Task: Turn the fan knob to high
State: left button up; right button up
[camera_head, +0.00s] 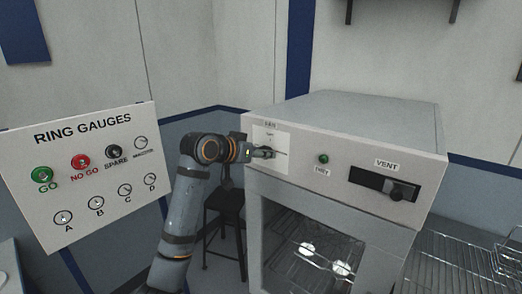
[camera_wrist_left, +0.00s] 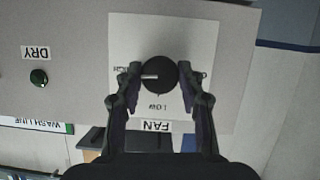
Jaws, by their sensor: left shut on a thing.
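The fan knob (camera_wrist_left: 158,75) is round and black with a white pointer line. It sits on a white label plate (camera_wrist_left: 190,30) on the oven's front panel, and the wrist view shows this upside down. The pointer points left in that view, towards a label partly covered by a finger that seems to read HIGH. LOW is printed below the knob and an O shows at right. My left gripper (camera_wrist_left: 158,85) is shut on the knob, one finger on each side. In the head view, my left gripper (camera_head: 265,153) reaches the panel and hides most of the knob. My right gripper is out of view.
The oven (camera_head: 345,120) has a green DRY button (camera_head: 323,159) and a VENT slider (camera_head: 384,184) right of the knob. A ring gauges board (camera_head: 85,200) stands left of my arm. A dark stool (camera_head: 225,205) is behind it; a wire rack (camera_head: 465,262) is at right.

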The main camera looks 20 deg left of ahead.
pick_arm(q)
jog(key=shift+m, duration=0.5)
jog(key=o, duration=1.2)
jog(key=shift+c, duration=0.2)
jog(key=v, duration=1.2)
jog(key=shift+d, duration=0.25)
